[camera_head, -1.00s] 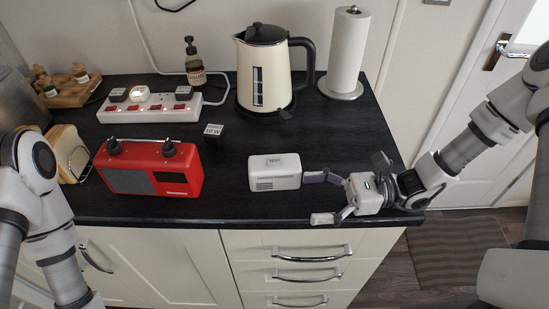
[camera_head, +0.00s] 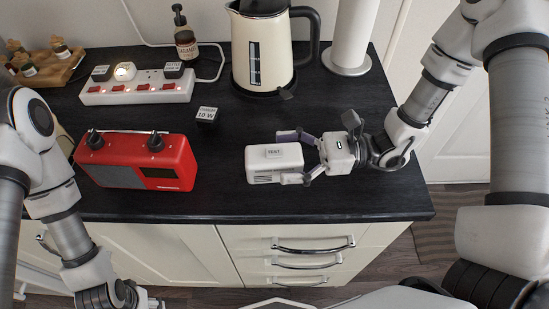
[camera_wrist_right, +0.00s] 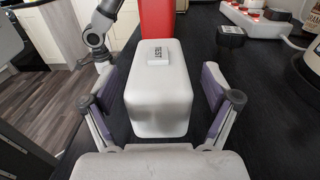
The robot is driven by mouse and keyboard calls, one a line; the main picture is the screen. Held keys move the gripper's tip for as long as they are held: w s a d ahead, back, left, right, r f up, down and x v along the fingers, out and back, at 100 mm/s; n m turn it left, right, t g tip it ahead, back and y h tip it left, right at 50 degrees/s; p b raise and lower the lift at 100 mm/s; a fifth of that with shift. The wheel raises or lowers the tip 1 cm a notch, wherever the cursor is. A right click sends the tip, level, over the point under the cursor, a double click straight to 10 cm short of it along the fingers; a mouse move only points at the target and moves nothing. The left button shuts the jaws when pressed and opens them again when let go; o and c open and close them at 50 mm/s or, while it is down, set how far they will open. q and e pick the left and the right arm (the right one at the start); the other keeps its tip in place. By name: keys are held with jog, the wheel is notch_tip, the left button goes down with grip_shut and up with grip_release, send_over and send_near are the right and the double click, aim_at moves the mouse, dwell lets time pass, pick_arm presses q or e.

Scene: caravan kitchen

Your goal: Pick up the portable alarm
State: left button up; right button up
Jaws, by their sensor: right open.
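The portable alarm (camera_head: 272,165) is a small white box with a TEST button on top and a grille on its front. It lies on the black worktop, right of the red radio. My right gripper (camera_head: 293,158) is open, its fingers around the alarm's right end, one behind and one in front. In the right wrist view the alarm (camera_wrist_right: 158,95) stands between the two purple-padded fingers (camera_wrist_right: 160,100), with a visible gap on each side.
The red radio (camera_head: 165,170) stands left of the alarm. A small black block (camera_head: 207,115), a power strip (camera_head: 140,88), a kettle (camera_head: 262,50) and a paper towel roll (camera_head: 352,35) are behind. The worktop's front edge (camera_head: 320,215) is close in front.

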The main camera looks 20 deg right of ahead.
jog(key=x, duration=0.2)
jog(key=shift+a, duration=0.3)
jog(key=shift+d, duration=0.15)
jog(key=shift+c, duration=0.3)
jog(key=c, duration=1.1)
jog(key=shift+r, duration=0.15)
